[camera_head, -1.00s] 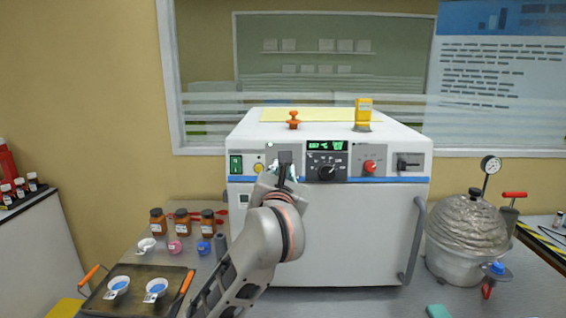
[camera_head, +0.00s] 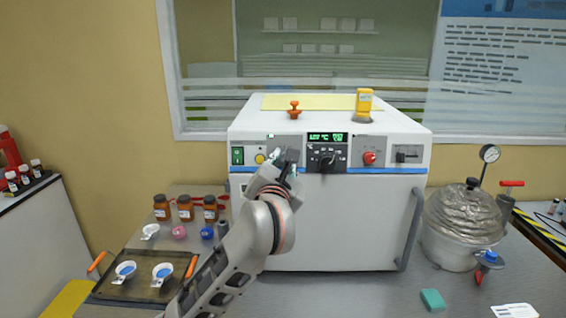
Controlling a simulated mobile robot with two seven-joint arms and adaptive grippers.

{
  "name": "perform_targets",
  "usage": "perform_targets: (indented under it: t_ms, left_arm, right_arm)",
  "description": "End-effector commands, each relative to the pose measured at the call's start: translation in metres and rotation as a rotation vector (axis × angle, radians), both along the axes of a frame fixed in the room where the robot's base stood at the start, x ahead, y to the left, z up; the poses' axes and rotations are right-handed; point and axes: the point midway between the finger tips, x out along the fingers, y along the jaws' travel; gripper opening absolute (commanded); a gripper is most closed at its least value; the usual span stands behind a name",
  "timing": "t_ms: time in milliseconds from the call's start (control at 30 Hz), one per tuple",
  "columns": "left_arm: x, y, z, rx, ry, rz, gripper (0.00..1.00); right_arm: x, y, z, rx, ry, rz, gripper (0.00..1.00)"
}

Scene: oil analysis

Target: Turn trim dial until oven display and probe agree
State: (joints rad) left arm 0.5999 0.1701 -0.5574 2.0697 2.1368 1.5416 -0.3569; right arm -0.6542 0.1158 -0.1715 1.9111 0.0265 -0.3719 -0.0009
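The white oven (camera_head: 318,225) stands on the bench with its door shut. Its green-lit display (camera_head: 327,137) is on the front panel, with digits too small to read surely. A black dial (camera_head: 327,160) sits below the display and a red knob (camera_head: 369,158) to its right; I cannot tell which is the trim dial. My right gripper is out of view.
A tray (camera_head: 130,293) with small blue-filled dishes and several brown bottles (camera_head: 185,207) stand left.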

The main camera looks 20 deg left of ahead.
Motion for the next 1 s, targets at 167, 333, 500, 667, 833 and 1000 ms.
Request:
perform_targets:
  t_ms: [167,333,500,667,833,1000]
  left_arm:
    - [0.0,0.0,0.0,-0.001,0.0,0.0,0.34]
    - [0.0,0.0,0.0,-0.001,0.001,0.001,0.34]
    - [-0.011,-0.003,-0.001,-0.003,0.0,-0.002,0.34]
    - [-0.039,-0.009,0.0,-0.005,0.001,-0.003,0.34]
    - [-0.074,-0.015,0.001,-0.005,0.001,-0.002,0.34]
    - [-0.101,-0.02,0.001,-0.004,0.001,-0.002,0.34]
  right_arm:
    - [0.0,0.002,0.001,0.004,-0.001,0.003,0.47]
    - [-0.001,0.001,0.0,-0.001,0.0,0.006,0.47]
    - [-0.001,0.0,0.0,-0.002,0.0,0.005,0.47]
    - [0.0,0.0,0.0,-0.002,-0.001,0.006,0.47]
    - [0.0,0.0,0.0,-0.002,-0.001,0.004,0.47]
    - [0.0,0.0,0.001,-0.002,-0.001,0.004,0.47]
